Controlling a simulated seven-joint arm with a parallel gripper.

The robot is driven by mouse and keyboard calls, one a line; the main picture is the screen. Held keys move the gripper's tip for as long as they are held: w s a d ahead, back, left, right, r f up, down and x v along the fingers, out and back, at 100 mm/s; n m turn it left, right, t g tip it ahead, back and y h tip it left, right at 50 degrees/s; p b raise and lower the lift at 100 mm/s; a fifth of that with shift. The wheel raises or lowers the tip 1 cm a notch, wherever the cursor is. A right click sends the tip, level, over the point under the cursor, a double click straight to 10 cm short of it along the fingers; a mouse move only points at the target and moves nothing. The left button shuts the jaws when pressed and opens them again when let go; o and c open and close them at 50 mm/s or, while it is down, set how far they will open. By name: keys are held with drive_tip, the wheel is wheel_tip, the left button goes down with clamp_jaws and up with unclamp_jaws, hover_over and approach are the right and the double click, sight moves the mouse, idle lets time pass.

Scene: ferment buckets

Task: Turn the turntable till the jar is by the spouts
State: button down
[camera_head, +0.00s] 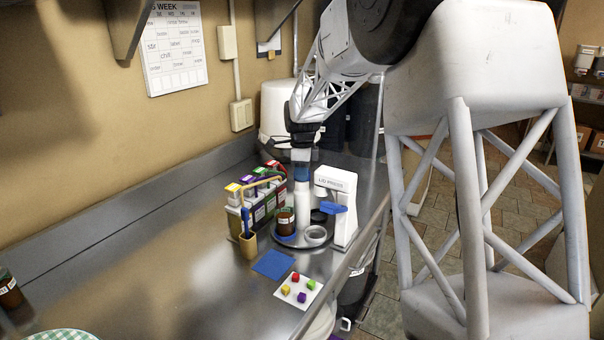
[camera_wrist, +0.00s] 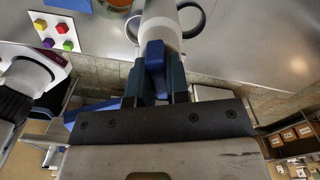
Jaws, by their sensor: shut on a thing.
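The grey turntable (camera_head: 290,247) stands on the steel counter. The brown jar (camera_head: 286,222) with a pale label sits on its left side, close to the row of coloured dispensers with spouts (camera_head: 262,196); I cannot tell whether it lines up with one. A white post (camera_head: 303,205) rises from the turntable. My gripper (camera_head: 301,172) points down at the post's top. In the wrist view my gripper (camera_wrist: 162,66) is shut on a blue piece (camera_wrist: 155,56) at the end of the white post (camera_wrist: 160,22). An orange-brown round shape, perhaps the jar, is cut off at that view's top.
A white lid press (camera_head: 343,196) with a blue lever (camera_head: 333,208) stands right of the turntable. A tan cup (camera_head: 248,247) holding a blue tool stands left. A blue square (camera_head: 273,264) and a white card (camera_head: 291,299) with coloured cubes lie in front. The left counter is mostly clear.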

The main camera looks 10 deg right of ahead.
drive_tip(key=shift+m, duration=6.2)
drive_tip(key=c, duration=1.1)
unclamp_jaws()
drive_tip(key=shift+r, duration=3.95)
